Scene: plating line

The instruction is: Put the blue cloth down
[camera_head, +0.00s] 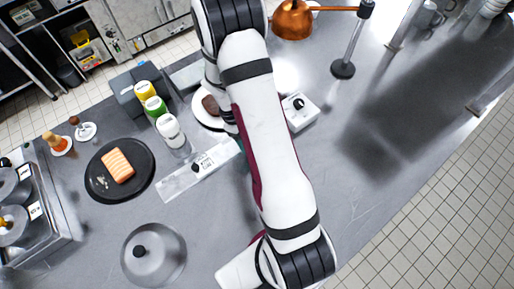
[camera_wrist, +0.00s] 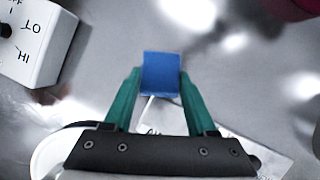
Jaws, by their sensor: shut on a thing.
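The blue cloth (camera_wrist: 161,68) is a small folded block between the green fingertips of my gripper (camera_wrist: 160,86) in the wrist view. The fingers press on its left and right sides. Grey counter shows around it, and I cannot tell whether it touches the surface. In the head view the cloth and most of the gripper are hidden behind my arm.
A white control box (camera_head: 301,112) stands right of my arm; it also shows in the wrist view (camera_wrist: 38,45). A plate with a brown patty (camera_head: 211,105), sauce bottles (camera_head: 156,108), a black plate (camera_head: 99,187) and a dome lid (camera_head: 154,262) are left.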

